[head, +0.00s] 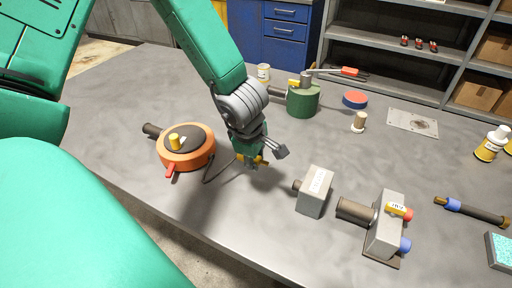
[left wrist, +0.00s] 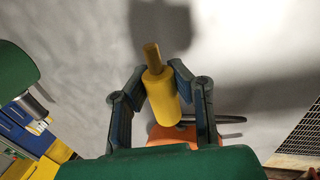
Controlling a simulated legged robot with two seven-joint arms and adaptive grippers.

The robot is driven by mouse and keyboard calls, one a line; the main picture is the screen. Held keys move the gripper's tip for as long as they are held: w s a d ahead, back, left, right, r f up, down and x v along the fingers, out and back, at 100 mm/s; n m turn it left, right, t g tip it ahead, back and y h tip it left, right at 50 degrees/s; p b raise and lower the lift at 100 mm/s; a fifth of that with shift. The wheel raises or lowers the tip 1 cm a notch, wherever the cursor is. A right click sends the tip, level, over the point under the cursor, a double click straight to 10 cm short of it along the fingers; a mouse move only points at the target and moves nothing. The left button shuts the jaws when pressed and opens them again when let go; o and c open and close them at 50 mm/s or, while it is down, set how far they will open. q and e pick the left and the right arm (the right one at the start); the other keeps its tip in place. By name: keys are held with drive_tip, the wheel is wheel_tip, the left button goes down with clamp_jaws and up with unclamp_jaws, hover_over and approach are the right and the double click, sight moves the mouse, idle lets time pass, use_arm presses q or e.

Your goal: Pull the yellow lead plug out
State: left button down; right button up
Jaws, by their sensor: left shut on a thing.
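My left gripper (head: 268,160) is shut on a yellow plug (head: 259,160), above the table. An orange round unit (head: 200,153) with a yellow knob (head: 175,141) and a red lever (head: 170,172) stands to the left of the gripper. A dark cord (head: 212,172) runs from near it toward the gripper; its far end is hidden. My right gripper is not in view.
A grey box (head: 316,188) and a grey block (head: 386,230) with yellow, red and blue parts stand to the right. A green cylinder (head: 303,102) and a red-blue disc (head: 355,100) stand behind. The table (head: 240,240) is bare at its front edge.

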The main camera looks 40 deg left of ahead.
sight(257, 178)
use_arm(q)
drive_tip(key=shift+f+b, duration=1.95)
drive_tip(key=shift+f, duration=0.8)
drive_tip(key=c, duration=1.7)
unclamp_jaws()
drive_tip(key=shift+r, duration=0.1)
drive_tip(key=shift+r+p, duration=0.1)
drive_tip(key=shift+p, duration=0.2)
drive_tip(key=shift+r+p, duration=0.15)
drive_tip(key=shift+p, duration=0.15)
clamp_jaws()
